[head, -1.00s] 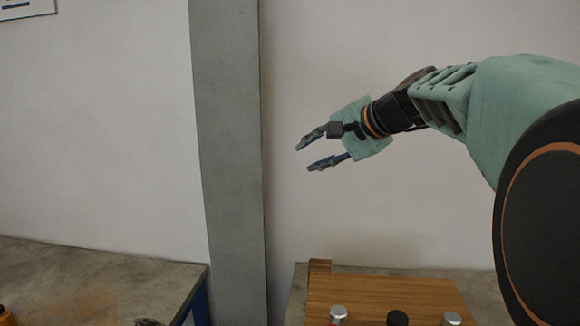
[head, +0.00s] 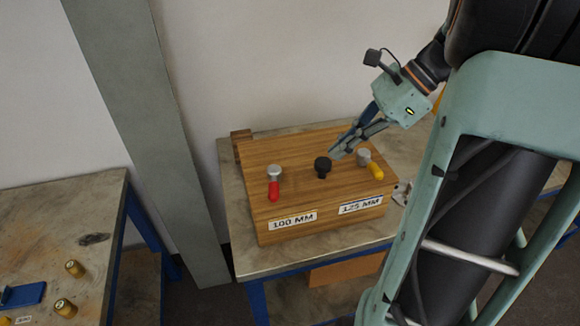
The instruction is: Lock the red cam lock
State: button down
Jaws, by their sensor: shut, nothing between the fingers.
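The red cam lock (head: 273,190) is on the left part of a wooden box (head: 300,190). Its red handle hangs down from a silver knob (head: 274,171) toward the front edge, above the "100 MM" label (head: 292,221). My gripper (head: 336,154) is shut and empty. Its fingertips are right of the red lock and appear close to a black knob (head: 322,165) in the middle of the box. I cannot tell whether they touch it.
A second lock with a yellow handle (head: 376,171) is at the right, above the "125 MM" label (head: 361,205). The box stands on a grey table (head: 240,255). Another table (head: 60,215) at the left holds brass fittings and a blue part. A grey pillar (head: 150,130) stands between.

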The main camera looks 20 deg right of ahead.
aim_at(274, 186)
jog(key=x, duration=0.9)
jog(key=shift+s+f, duration=0.15)
jog(key=shift+s, duration=0.25)
jog(key=a, duration=0.1)
jog(key=a+f, duration=0.1)
jog(key=w+a, duration=0.1)
jog(key=shift+a+f, duration=0.15)
jog(key=shift+a, duration=0.05)
jog(key=shift+w+a+f+p, duration=0.15)
jog(key=shift+a+p, duration=0.15)
jog(key=shift+a, duration=0.15)
jog(key=shift+a, duration=0.1)
jog(key=shift+m, duration=0.3)
jog(key=shift+a, duration=0.1)
